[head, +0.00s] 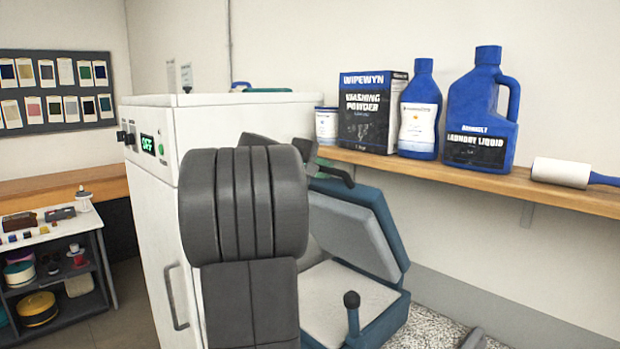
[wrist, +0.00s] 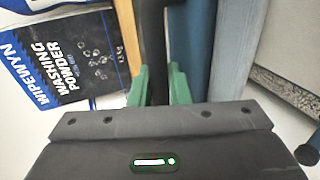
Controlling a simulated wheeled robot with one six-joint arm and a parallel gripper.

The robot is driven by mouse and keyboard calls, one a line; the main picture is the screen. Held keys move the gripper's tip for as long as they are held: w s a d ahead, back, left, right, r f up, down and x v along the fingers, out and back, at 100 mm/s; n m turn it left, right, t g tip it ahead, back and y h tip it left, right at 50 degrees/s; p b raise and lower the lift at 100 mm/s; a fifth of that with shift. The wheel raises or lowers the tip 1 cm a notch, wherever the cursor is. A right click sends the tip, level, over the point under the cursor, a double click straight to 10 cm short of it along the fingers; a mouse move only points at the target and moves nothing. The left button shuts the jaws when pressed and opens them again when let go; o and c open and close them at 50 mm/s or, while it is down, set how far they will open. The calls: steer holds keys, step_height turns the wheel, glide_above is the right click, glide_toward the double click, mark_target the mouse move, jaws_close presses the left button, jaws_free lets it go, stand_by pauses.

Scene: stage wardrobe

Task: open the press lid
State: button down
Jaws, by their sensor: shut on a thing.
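The press (head: 388,312) is blue with a pale pad, and stands low beside the white cabinet. Its lid (head: 352,232) is raised and tilted well up from the base, leaving a wide gap over the pad. In the wrist view, the green fingertips of my gripper (wrist: 161,90) are closed on a dark bar, the lid handle (wrist: 153,45), beside the blue lid edge (wrist: 198,45). In the head view my arm hides most of the gripper; the dark handle shows near the lid's upper edge (head: 335,172).
A wooden shelf (head: 480,180) runs above and behind the press, close to the raised lid. It holds a washing powder box (head: 370,125), blue bottles (head: 420,110) and a lint roller (head: 562,172). The white cabinet (head: 150,215) stands left. A black-knobbed lever (head: 352,302) rises at the press front.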

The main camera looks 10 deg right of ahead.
steer(key=shift+w+d+r, duration=0.15)
steer(key=shift+w+d, duration=0.05)
steer(key=shift+d, duration=0.05)
steer(key=c, duration=1.4)
jaws_free()
steer(key=shift+c, duration=0.2)
steer(key=b+v, duration=0.3)
steer(key=v, duration=1.1)
steer(key=shift+d, duration=0.1)
